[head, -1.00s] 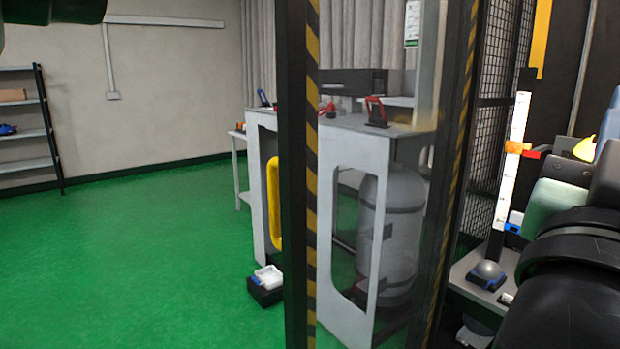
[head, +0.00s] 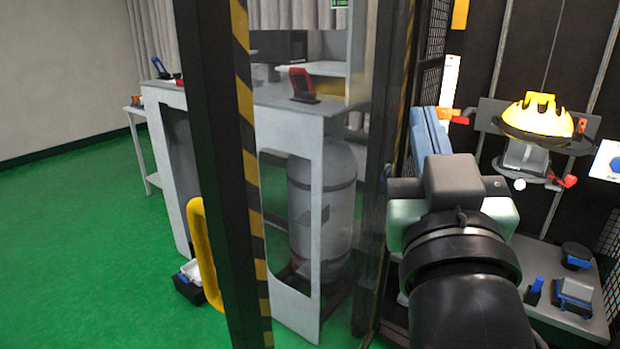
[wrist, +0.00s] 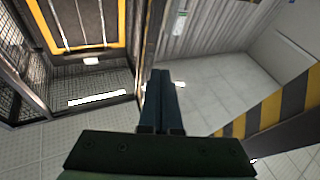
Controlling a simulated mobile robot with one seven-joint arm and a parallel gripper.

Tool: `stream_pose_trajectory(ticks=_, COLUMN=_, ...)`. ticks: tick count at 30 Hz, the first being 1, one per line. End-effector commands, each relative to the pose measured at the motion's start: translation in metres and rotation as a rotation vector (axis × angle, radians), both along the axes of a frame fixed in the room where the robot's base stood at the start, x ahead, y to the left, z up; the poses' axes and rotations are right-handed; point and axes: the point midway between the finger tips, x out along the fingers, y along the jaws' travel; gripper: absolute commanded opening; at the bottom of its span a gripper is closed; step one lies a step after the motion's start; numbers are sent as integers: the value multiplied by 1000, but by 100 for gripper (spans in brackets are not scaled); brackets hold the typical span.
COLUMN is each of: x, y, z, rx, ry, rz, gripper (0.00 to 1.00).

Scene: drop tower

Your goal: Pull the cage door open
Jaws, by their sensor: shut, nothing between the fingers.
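The cage door (head: 245,150) is a clear panel with a black frame and yellow-black striped edge, left of centre in the head view. Its yellow handle (head: 205,255) is on the left side of that edge. The panel reaches back to a striped post (head: 400,90); the tower inside shows uncovered to its right. My gripper (head: 418,115) is right of the panel, blue fingers pointing up, apart from the handle. In the wrist view, the fingers (wrist: 163,78) are together and empty; a striped bar (wrist: 265,115) is to their right. The handle is not visible there.
A yellow domed part (head: 538,115) hangs in the tower at right, above a grey base (head: 580,325) with small blocks. A grey bench (head: 320,115) and tank (head: 320,210) stand behind the panel. Green floor (head: 90,240) is clear at left.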

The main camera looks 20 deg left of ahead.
Motion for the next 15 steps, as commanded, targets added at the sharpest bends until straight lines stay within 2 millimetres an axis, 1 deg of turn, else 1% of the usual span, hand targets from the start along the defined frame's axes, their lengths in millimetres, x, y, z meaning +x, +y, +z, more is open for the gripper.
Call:
stream_pose_trajectory(ticks=1, x=13, y=-2, z=-4, rx=-19, ry=79, rz=21, gripper=0)
stream_pose_trajectory(ticks=3, x=28, y=-2, z=-25, rx=-54, ry=191, rz=70, gripper=0)
stream_pose_trajectory(ticks=5, x=37, y=-1, z=-45, rx=-82, ry=290, rz=127, gripper=0)
stream_pose_trajectory(ticks=6, x=41, y=1, z=-59, rx=-101, ry=356, rz=175, gripper=0)
stream_pose_trajectory(ticks=7, x=42, y=2, z=-69, rx=-115, ry=403, rz=214, gripper=0)
stream_pose_trajectory(ticks=9, x=39, y=5, z=-91, rx=-143, ry=503, rz=323, gripper=0)
stream_pose_trajectory(ticks=11, x=31, y=9, z=-107, rx=-160, ry=567, rz=428, gripper=0)
stream_pose_trajectory(ticks=12, x=22, y=12, z=-115, rx=-170, ry=597, rz=503, gripper=0)
stream_pose_trajectory(ticks=14, x=7, y=15, z=-122, rx=-176, ry=625, rz=617, gripper=0)
stream_pose_trajectory(ticks=15, x=-5, y=16, z=-125, rx=-177, ry=630, rz=694, gripper=0)
